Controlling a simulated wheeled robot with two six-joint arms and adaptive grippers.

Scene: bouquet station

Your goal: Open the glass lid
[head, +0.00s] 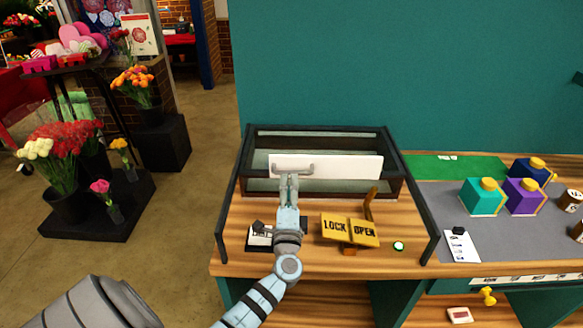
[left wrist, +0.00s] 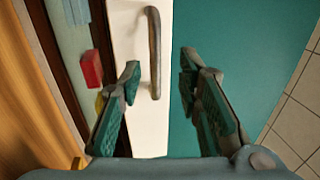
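The glass lid's white strip (head: 340,167) lies across the black-framed case on the wooden counter. A grey bar handle (head: 293,169) is fixed to its left part. In the left wrist view the white strip (left wrist: 126,30) runs upright with the curved handle (left wrist: 154,50) on it. My left gripper (head: 289,180) is at the handle in the head view. In the left wrist view my left gripper (left wrist: 160,75) has its fingers spread, one on each side of the handle's lower part, with visible gaps. I cannot tell how far the lid is raised. My right gripper is not in view.
A LOCK/OPEN plate (head: 350,230) with an upright lever (head: 370,203) stands right of my arm. A green-lit button (head: 398,246) is beside it. Teal and purple boxes (head: 524,197) stand on the right counter. A teal wall (head: 400,70) rises behind the case.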

